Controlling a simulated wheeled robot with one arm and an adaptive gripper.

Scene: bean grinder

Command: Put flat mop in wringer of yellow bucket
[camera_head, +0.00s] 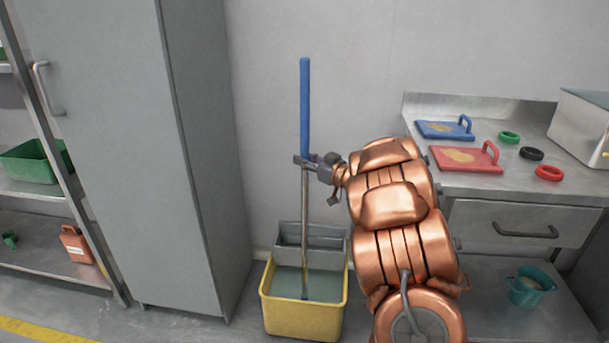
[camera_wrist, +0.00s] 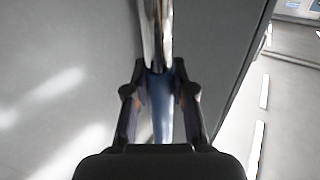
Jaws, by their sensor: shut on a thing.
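The flat mop (camera_head: 304,110) stands nearly upright, with a blue upper handle and a bare metal shaft below. My gripper (camera_head: 307,160) is shut on the handle where blue meets metal. The wrist view shows the fingers (camera_wrist: 160,85) on either side of the handle (camera_wrist: 161,105). The yellow bucket (camera_head: 303,320) stands on the floor below and holds greyish liquid. Its grey wringer (camera_head: 325,238) sits at the back rim. The shaft passes in front of the wringer and its lower end is down in the bucket. The mop head cannot be made out.
A tall grey cabinet (camera_head: 200,130) stands close left of the bucket. A steel counter (camera_head: 480,185) at the right carries blue (camera_head: 436,129) and red (camera_head: 458,158) boards and several rings. A teal bucket (camera_head: 530,288) stands on its lower shelf. The wall is close behind.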

